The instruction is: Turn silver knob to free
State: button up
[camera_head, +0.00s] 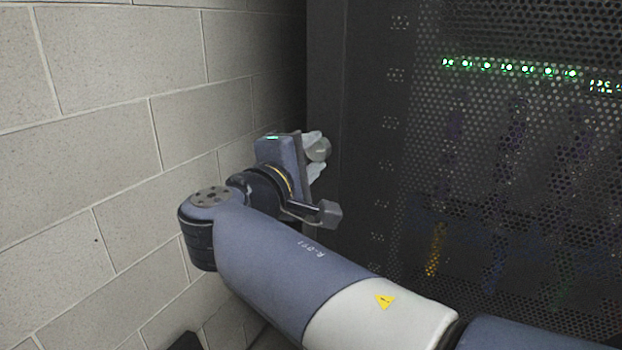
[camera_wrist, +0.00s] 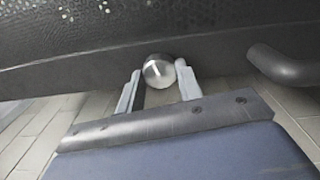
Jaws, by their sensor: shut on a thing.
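The silver knob (camera_head: 319,150) is a round metal knob on the dark frame at the left edge of the perforated rack door. In the wrist view the knob (camera_wrist: 159,71) shows a pale pointer line on its face. My gripper (camera_head: 316,156) is at the knob, with one light finger above it and one below in the head view. In the wrist view my gripper (camera_wrist: 158,82) has a finger on each side of the knob and is shut on it. The inner contact surfaces are partly hidden.
The perforated rack door (camera_head: 520,180) fills the right side, with green lights and cables behind it. A pale block wall (camera_head: 100,150) stands close on the left. A dark curved bar (camera_wrist: 288,66) shows at the right of the wrist view.

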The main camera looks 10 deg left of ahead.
jog(key=shift+f+m+b, duration=0.1)
jog(key=shift+m+b, duration=1.5)
jog(key=o, duration=1)
jog(key=shift+s, duration=0.1)
jog(key=v, duration=1)
jog(key=shift+s+a, duration=0.15)
jog(key=shift+s, duration=0.15)
jog(key=shift+w, duration=0.1)
